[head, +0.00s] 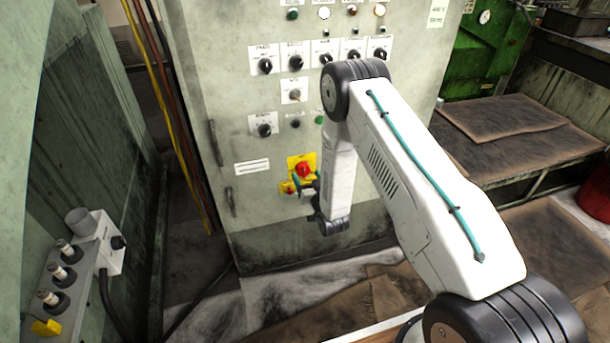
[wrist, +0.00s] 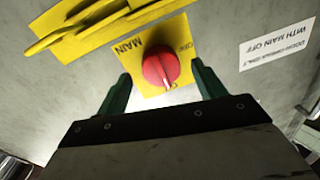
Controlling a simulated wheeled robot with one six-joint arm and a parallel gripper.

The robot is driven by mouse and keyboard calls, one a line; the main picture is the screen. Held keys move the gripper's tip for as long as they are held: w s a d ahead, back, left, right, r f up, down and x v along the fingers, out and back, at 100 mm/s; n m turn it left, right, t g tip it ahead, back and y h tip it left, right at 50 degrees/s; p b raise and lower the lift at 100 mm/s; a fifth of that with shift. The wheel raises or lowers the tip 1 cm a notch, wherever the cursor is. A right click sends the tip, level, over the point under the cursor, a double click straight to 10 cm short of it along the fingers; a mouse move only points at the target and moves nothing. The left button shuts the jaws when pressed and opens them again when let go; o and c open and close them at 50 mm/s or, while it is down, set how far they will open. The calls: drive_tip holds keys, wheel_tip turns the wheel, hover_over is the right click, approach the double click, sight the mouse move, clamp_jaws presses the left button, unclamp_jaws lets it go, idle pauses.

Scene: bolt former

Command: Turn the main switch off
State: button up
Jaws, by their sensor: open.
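The main switch is a red rotary knob (wrist: 161,69) on a yellow plate marked MAIN (wrist: 140,45). In the head view the red knob (head: 304,170) is low on the front of the grey-green control cabinet (head: 262,215). My gripper (wrist: 160,88) is open, with one green finger on each side of the knob in the wrist view. I cannot tell whether the fingers touch it. The knob's ridge runs nearly up and down in the wrist picture. In the head view my gripper (head: 312,188) is at the switch, partly hidden by my wrist.
Yellow tags or a hasp (wrist: 85,25) sit beside the switch plate. A white label (wrist: 275,45) is on the other side. Several black selector knobs (head: 265,66) are higher on the cabinet. A box with plugs (head: 75,270) stands at the left.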

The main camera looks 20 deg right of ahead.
drive_tip(key=shift+w+a, duration=0.1)
drive_tip(key=shift+w, duration=0.95)
drive_tip(key=c, duration=1)
drive_tip(key=shift+o, duration=0.2)
drive_tip(key=shift+n, duration=0.5)
drive_tip(key=n, duration=0.3)
drive_tip(key=shift+r+n, duration=0.1)
drive_tip(key=shift+n, duration=0.3)
drive_tip(key=n, duration=0.4)
drive_tip(key=shift+g, duration=0.3)
drive_tip(key=n, duration=0.4)
drive_tip(key=shift+r+h, duration=0.1)
drive_tip(key=shift+h, duration=0.2)
drive_tip(key=shift+n+h, duration=0.3)
drive_tip(key=shift+n, duration=1.8)
